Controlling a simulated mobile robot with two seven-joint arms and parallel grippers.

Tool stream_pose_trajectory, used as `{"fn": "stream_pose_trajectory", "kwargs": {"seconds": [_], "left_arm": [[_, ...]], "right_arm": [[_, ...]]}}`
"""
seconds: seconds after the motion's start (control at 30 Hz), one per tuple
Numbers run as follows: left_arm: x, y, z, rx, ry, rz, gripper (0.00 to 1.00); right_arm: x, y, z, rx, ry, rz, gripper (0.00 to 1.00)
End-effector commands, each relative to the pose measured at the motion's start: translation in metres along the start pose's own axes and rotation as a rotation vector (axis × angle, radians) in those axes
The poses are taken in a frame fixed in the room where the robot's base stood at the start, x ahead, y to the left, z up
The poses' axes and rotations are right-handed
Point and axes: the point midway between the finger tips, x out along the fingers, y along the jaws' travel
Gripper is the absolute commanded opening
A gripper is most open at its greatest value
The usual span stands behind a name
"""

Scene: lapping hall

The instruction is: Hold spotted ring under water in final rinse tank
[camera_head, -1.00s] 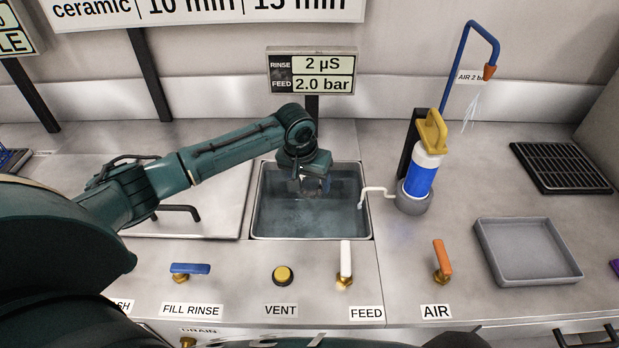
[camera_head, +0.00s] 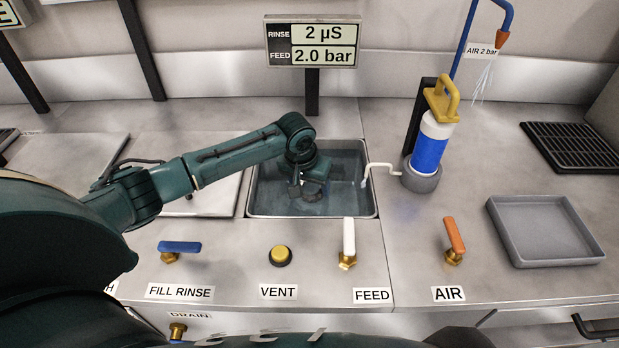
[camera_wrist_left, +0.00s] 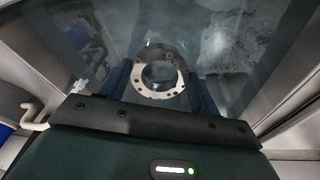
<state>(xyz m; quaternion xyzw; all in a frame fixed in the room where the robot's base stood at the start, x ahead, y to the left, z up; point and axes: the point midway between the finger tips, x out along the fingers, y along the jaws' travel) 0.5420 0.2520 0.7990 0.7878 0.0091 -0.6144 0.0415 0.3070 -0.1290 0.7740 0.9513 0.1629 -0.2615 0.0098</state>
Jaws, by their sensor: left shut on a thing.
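The final rinse tank (camera_head: 256,208) is a steel basin of clear water in the middle of the counter. My left gripper (camera_head: 308,192) points down inside it, with its fingers at or below the water. In the left wrist view the gripper (camera_wrist_left: 160,90) is shut on the spotted ring (camera_wrist_left: 142,87), a pale metal ring with small dark marks and a large round hole. The ring sits between the two dark blue fingers; I cannot tell if all of it is under water. The ring is hidden in the head view. My right gripper is out of view.
A white spout reaches over the tank's right rim from a blue-and-white cartridge (camera_head: 430,150). The blue fill rinse lever (camera_head: 180,246), vent button (camera_head: 281,256), white feed lever (camera_head: 348,238) and orange air lever (camera_head: 454,236) line the front. A grey tray (camera_head: 545,228) is at right.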

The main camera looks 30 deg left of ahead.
Motion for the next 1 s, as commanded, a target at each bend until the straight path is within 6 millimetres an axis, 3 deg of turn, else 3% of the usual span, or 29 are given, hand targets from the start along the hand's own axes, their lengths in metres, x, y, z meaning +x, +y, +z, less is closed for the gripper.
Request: {"fn": "stream_pose_trajectory", "kwargs": {"seconds": [0.5,1.0], "left_arm": [[0.045,-0.003,0.010,-0.001,0.002,0.000,0.30],[0.050,-0.003,0.012,0.000,0.002,0.000,0.30]], "right_arm": [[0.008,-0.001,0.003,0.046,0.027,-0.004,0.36],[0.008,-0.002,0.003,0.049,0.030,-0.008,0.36]]}}
